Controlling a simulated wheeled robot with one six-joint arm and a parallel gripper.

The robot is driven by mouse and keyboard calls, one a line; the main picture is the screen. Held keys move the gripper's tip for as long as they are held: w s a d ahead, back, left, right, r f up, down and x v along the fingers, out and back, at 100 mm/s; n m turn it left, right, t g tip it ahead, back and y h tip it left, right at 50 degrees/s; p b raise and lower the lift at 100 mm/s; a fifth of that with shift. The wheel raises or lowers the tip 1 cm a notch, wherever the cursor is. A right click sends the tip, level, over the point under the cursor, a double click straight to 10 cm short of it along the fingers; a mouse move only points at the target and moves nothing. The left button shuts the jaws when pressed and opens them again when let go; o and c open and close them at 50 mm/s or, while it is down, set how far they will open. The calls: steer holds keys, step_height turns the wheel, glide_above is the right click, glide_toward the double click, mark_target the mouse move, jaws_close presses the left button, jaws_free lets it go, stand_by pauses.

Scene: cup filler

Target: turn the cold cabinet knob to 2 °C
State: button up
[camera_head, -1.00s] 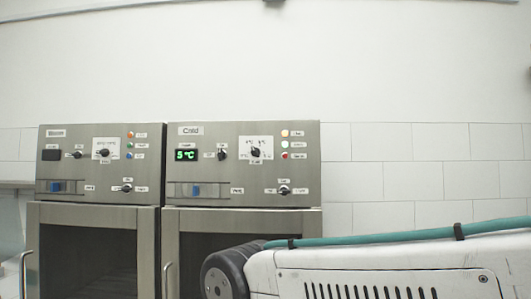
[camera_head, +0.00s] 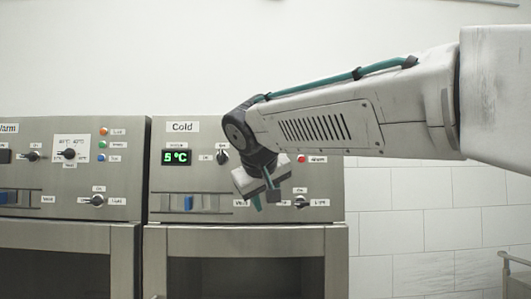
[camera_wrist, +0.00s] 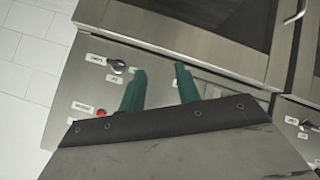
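The cold cabinet's panel (camera_head: 160,190) carries a "Cold" label and a green display (camera_head: 176,157) reading 5 °C. The cold cabinet's temperature knob, seen earlier on a white dial plate, is hidden behind my arm in the head view and does not show in the wrist view. My gripper (camera_head: 265,199) is in front of the right part of this panel, pointing downward. In the wrist view my gripper (camera_wrist: 160,69) has its two teal fingers apart with nothing between them. I cannot tell its exact distance from the panel.
A small knob (camera_head: 222,156) is left of my wrist. A lower black knob (camera_head: 300,201) is close right of my fingers and shows in the wrist view (camera_wrist: 117,65). A red lamp (camera_head: 301,158) and blue switch (camera_head: 188,203) are nearby. The warm cabinet (camera_head: 60,190) stands left.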

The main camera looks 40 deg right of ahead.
steer(key=w+d+r+m+t+h, duration=0.1)
steer(key=w+d+r+h, duration=0.1)
steer(key=w+r, duration=0.35)
steer(key=w+d+r+t+h, duration=0.1)
steer(key=w+r+t, duration=0.1)
steer(key=r, duration=0.7)
steer(key=x, duration=0.7)
steer(key=shift+d+f, duration=0.3)
steer(key=shift+w, duration=0.15)
jaws_close()
